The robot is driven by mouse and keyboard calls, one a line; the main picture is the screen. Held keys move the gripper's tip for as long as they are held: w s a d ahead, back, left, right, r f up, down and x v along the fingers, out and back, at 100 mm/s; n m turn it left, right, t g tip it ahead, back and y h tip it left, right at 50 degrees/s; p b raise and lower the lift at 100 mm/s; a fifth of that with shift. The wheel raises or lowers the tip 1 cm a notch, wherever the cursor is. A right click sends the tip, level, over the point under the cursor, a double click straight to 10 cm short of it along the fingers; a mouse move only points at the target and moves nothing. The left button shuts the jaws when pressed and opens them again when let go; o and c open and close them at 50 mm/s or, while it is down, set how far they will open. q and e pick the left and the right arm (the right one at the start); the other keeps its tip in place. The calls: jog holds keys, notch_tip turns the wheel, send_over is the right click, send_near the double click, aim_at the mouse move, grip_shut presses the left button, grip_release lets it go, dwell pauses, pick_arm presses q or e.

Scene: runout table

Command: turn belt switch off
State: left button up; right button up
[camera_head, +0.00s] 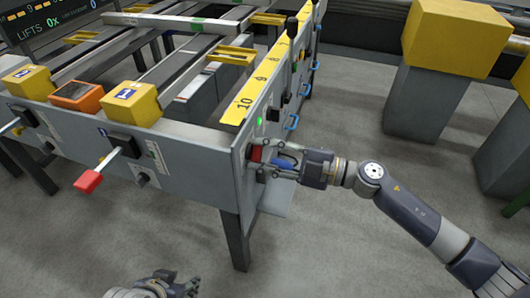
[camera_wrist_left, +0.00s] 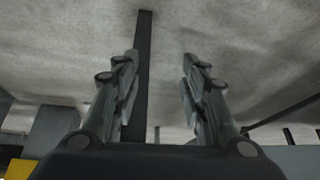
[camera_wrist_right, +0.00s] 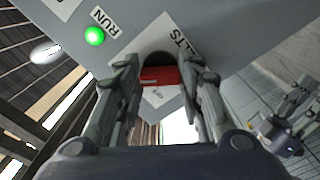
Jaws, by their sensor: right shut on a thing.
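The belt switch (camera_wrist_right: 160,76) has a red handle on a dark round base. It is on the grey side panel, by a label partly hidden by a finger, of which "LTS" shows. In the head view the red handle (camera_head: 256,153) sits near the table's front corner. My right gripper (camera_head: 258,158) is shut on the red handle, with a finger on either side; the right wrist view shows its fingers (camera_wrist_right: 161,82) there too. A lit green lamp (camera_wrist_right: 94,36) marked "RUN" is beside the switch. My left gripper (camera_wrist_left: 160,75) is open and empty, low over the floor.
The grey runout table (camera_head: 205,166) has a yellow numbered strip (camera_head: 262,80) and blue handles along its right side. A lever with a red grip (camera_head: 88,182) sticks out of the front panel. Yellow-topped grey blocks (camera_head: 433,100) stand at right. Floor between is clear.

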pick_arm(q)
jog(key=w+d+r+t+h+b, duration=0.1)
jog(key=w+d+r+t+b, duration=0.1)
jog(key=w+r+t, duration=0.3)
jog(key=w+d+r+t+h+b, duration=0.2)
jog(key=w+r+t, duration=0.3)
jog(key=w+r, duration=0.3)
jog(key=shift+w+d+r+m+t, duration=0.3)
jog(key=shift+d+r, duration=0.3)
jog(key=shift+d, duration=0.2)
pick_arm(e)
jog(key=shift+f+n, duration=0.1)
jog(key=shift+n, duration=8.1)
jog(key=o, duration=1.1)
jog(key=shift+c, duration=0.2)
jog(key=shift+d, duration=0.1)
